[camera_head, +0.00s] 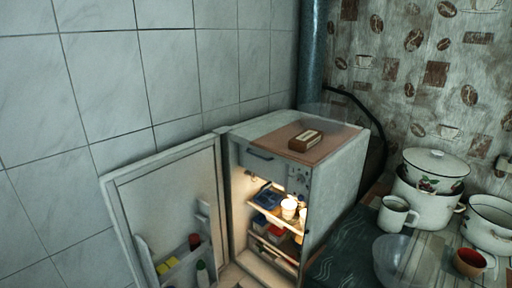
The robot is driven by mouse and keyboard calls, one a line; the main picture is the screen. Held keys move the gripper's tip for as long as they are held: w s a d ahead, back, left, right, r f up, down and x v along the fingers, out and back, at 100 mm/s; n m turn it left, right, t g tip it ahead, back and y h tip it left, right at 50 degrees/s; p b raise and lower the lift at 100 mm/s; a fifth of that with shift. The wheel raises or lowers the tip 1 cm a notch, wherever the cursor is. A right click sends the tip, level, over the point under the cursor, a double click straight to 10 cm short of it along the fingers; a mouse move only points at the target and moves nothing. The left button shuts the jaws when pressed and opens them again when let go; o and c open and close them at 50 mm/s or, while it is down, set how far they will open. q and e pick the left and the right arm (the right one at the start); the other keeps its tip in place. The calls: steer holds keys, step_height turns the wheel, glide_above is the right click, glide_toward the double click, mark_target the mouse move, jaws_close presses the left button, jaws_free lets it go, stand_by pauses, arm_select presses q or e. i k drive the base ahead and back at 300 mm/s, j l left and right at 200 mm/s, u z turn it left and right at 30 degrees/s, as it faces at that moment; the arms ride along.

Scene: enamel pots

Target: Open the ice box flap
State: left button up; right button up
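The small fridge (340,185) stands open against the tiled wall, with its door (165,205) swung out to the left. At the top of its lit interior is the ice box flap (248,162), a pale grey panel with a dark handle (261,153) near its upper edge. The flap looks upright and closed, though it is small in the picture. What lies behind it is hidden. Neither of my grippers is in view.
A brown box (305,140) lies on the fridge top. Lit shelves below the flap hold a white cup (289,208) and other items. Bottles (202,272) stand in the door rack. On the right, a white mug (395,213) and enamel pots (428,207) crowd the table.

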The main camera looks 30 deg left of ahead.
mark_target(271, 169)
steer(key=i+u, duration=0.25)
steer(key=i, duration=0.9)
